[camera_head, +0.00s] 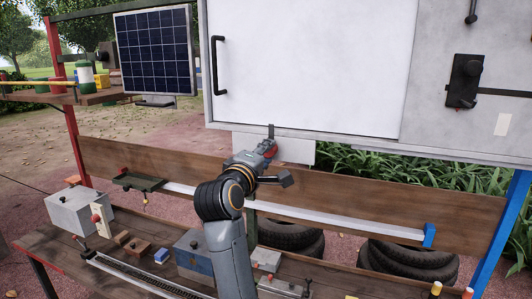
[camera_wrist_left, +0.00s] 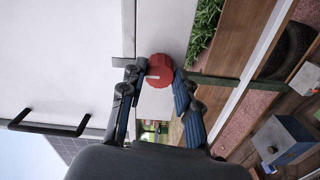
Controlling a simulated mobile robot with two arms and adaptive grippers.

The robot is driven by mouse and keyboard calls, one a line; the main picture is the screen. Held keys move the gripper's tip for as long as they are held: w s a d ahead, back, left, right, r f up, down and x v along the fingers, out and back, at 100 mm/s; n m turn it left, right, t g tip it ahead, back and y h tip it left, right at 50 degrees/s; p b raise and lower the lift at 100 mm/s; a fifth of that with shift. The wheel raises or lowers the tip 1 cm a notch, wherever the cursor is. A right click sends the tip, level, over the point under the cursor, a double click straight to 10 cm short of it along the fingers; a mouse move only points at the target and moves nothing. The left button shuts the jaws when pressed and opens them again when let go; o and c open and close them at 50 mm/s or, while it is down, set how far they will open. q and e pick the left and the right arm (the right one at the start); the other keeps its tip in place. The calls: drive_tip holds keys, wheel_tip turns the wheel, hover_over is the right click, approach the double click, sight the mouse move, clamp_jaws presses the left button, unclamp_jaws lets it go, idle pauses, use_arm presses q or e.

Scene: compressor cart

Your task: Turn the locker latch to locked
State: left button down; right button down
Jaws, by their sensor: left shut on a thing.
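The locker latch is a round red knob (camera_wrist_left: 158,67) with a pale bar across its face, just below the white locker door (camera_head: 310,65). It sits on a small white plate (camera_head: 297,151) under the door's lower edge. My left gripper (camera_head: 266,150) reaches up to it, and in the left wrist view its two fingers (camera_wrist_left: 157,72) are shut on opposite sides of the knob. In the head view the gripper hides most of the knob; only a bit of red shows. My right gripper is not in view.
A black door handle (camera_head: 216,66) is on the door's left side. A wooden rail (camera_head: 400,190) with a metal strip runs below the gripper. The lower bench holds a grey box (camera_head: 73,212) and small blocks. A black fixture (camera_head: 465,82) is on the right panel.

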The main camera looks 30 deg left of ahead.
use_arm(q)
drive_tip(key=c, duration=2.1)
unclamp_jaws()
drive_tip(key=o, duration=1.1)
drive_tip(key=shift+o, duration=0.2)
drive_tip(key=shift+s+a, duration=0.1)
drive_tip(key=v, duration=0.7)
drive_tip(key=shift+s, duration=0.2)
